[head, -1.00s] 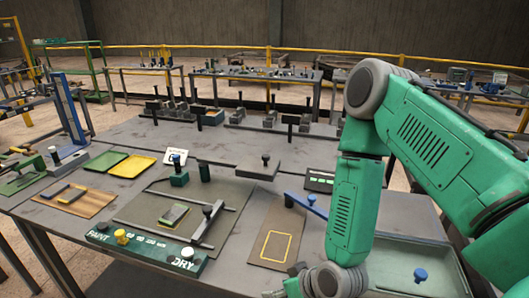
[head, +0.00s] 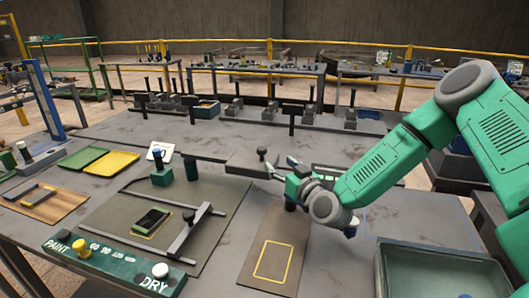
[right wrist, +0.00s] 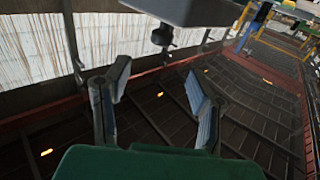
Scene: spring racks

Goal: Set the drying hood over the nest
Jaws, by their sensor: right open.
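The grey, flat, box-like drying hood (head: 240,163) with a black knob (head: 262,153) on top stands behind the mat in the head view. The likely nest (head: 150,221) is a small green-edged block with a dark top, inside a yellow outline on the mat. My right gripper (head: 279,166) is open and empty, close to the right of the hood's knob. My left gripper is out of view.
A bar with a black knob (head: 188,216) crosses beside the nest. A PAINT/DRY panel (head: 112,264) lies in front. A green pot (head: 161,177) and dark cylinder (head: 191,168) stand behind. An empty yellow-outlined board (head: 262,238) and a tray (head: 440,258) are to the right.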

